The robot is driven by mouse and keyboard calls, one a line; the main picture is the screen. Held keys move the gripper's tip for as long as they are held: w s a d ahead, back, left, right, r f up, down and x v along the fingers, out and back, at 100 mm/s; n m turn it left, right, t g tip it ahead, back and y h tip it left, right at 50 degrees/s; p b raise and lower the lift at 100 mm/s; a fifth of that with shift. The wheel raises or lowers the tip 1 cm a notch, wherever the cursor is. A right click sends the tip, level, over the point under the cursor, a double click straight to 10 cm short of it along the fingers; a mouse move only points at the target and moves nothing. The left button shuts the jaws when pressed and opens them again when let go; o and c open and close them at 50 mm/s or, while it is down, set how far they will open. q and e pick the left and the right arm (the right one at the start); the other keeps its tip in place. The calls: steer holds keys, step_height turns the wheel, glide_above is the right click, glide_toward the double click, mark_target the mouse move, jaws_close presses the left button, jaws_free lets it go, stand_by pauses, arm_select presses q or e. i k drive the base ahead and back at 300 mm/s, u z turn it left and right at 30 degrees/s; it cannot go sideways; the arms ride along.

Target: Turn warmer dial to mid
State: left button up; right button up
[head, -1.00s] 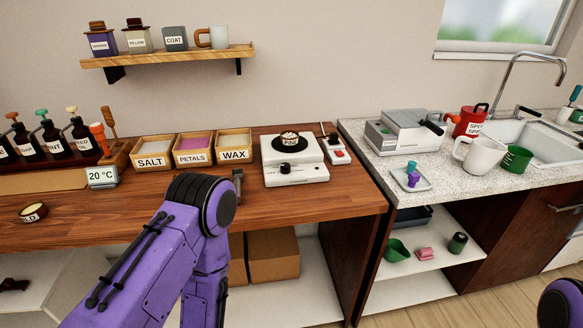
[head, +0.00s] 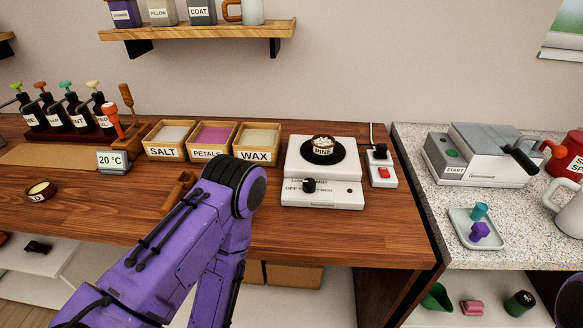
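The warmer (head: 322,197) is a white box on the wooden counter, right of the wax bin. Its dial (head: 309,185) is a small black knob on the left of the front panel. Which way the dial points is too small to tell. A round dark hot plate (head: 341,156) on top carries a small tin labelled PINE (head: 323,150). My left arm rises in front of the counter, its bent joint left of the warmer and apart from it in the picture. Neither gripper shows. Only a piece of purple arm shows at the lower right corner.
Bins of salt (head: 169,154), petals (head: 208,153) and wax (head: 254,155) stand left of the warmer. A switched socket (head: 383,174) is close on its right. A brown wooden item (head: 178,192) lies partly behind my arm. Bare counter (head: 330,235) lies before the warmer.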

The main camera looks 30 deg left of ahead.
mark_target(309, 184)
steer(key=u, duration=0.4)
steer(key=i, duration=0.4)
steer(key=u, duration=0.2)
steer(key=k, duration=0.35)
steer(key=z, duration=0.65)
steer(key=k, duration=1.3)
steer(key=z, duration=0.3)
